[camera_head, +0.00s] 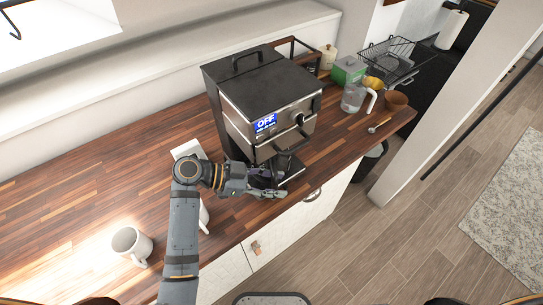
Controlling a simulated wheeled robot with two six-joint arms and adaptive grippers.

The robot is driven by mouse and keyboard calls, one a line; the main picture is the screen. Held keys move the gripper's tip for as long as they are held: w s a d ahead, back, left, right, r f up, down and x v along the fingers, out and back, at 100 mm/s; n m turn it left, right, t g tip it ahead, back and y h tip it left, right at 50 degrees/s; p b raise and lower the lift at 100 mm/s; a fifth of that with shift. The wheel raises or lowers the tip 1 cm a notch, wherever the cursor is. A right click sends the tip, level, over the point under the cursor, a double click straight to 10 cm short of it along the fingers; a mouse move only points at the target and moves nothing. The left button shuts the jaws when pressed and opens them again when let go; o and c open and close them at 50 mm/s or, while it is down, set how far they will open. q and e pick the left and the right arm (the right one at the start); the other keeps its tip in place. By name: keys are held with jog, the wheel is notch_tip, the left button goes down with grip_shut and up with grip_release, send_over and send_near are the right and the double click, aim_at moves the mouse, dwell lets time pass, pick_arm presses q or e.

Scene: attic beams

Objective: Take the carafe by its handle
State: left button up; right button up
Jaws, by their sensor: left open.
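A clear jug (352,97) with a white handle stands on the counter to the right of the coffee machine; it is the only clearly visible carafe-like vessel. My left gripper (272,185) is open, low at the front of the coffee machine (265,90), well away from that jug. Dark parts show around its fingers below the machine's black handle (290,142); I cannot tell whether a carafe stands there or whether the fingers touch anything. My forearm partly hides a white object (204,216) left of the machine. My right gripper is not in view.
A white mug (131,244) stands at the left on the wooden counter (75,200). A green box (348,70), a brown bowl (396,101), a spoon (379,125) and a wire rack (390,57) are at the right. The left counter is mostly clear.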

pick_arm(q)
jog(key=shift+d, duration=0.15)
jog(key=shift+f, duration=0.1)
jog(key=shift+c, duration=1.2)
grip_shut()
jog(key=shift+w+r, duration=0.1)
jog(key=shift+r, duration=0.15)
